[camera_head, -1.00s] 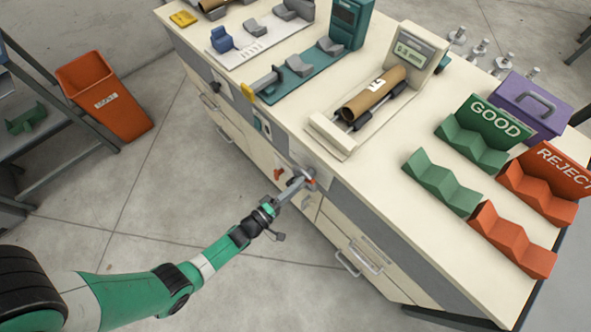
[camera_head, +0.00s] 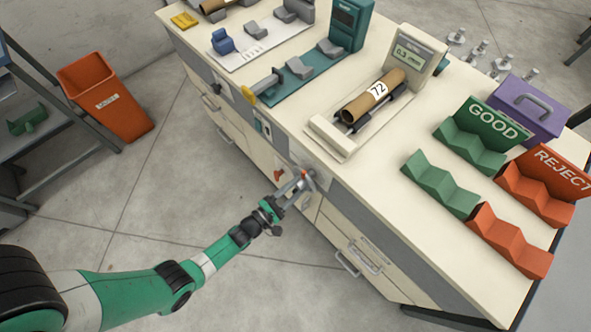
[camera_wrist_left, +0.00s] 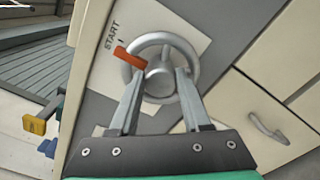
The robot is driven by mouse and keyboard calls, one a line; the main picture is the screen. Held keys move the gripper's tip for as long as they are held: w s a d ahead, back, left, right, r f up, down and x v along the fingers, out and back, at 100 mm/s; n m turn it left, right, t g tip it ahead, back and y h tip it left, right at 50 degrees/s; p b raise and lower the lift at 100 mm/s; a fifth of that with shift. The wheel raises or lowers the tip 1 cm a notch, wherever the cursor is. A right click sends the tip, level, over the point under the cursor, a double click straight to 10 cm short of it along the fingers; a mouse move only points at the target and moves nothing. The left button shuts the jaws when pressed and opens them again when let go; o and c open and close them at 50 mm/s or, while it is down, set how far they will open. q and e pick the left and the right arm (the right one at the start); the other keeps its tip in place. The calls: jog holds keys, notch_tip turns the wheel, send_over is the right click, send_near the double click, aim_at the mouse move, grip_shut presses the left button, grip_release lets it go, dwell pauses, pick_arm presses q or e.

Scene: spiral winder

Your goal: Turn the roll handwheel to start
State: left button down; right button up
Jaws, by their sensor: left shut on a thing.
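The roll handwheel (camera_wrist_left: 164,40) is a grey ring with a hub and an orange grip on its upper left, on the cabinet's front panel. The orange grip lies close to the small mark under the word START. My left gripper (camera_wrist_left: 159,82) has one finger on each side of the hub and is shut on the wheel. In the head view my left gripper (camera_head: 296,189) reaches the wheel from the lower left and hides most of it. The cardboard roll (camera_head: 374,95) lies on black rollers and its label reads 72. My right gripper is not in view.
The gauge display (camera_head: 411,55) behind the roll reads about 0.3. Green GOOD cradles (camera_head: 440,183) and orange REJECT cradles (camera_head: 510,240) stand on the right of the bench. An orange bin (camera_head: 105,98) stands on the floor at left. A drawer handle (camera_wrist_left: 268,128) is right of the wheel.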

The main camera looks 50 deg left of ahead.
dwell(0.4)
pick_arm(q)
jog(key=shift+c, duration=1.8)
grip_release()
jog(key=s+p, duration=0.2)
jog(key=s, duration=0.9)
jog(key=shift+s+d+p, duration=0.25)
jog(key=shift+s+p, duration=0.05)
jog(key=shift+p, duration=0.1)
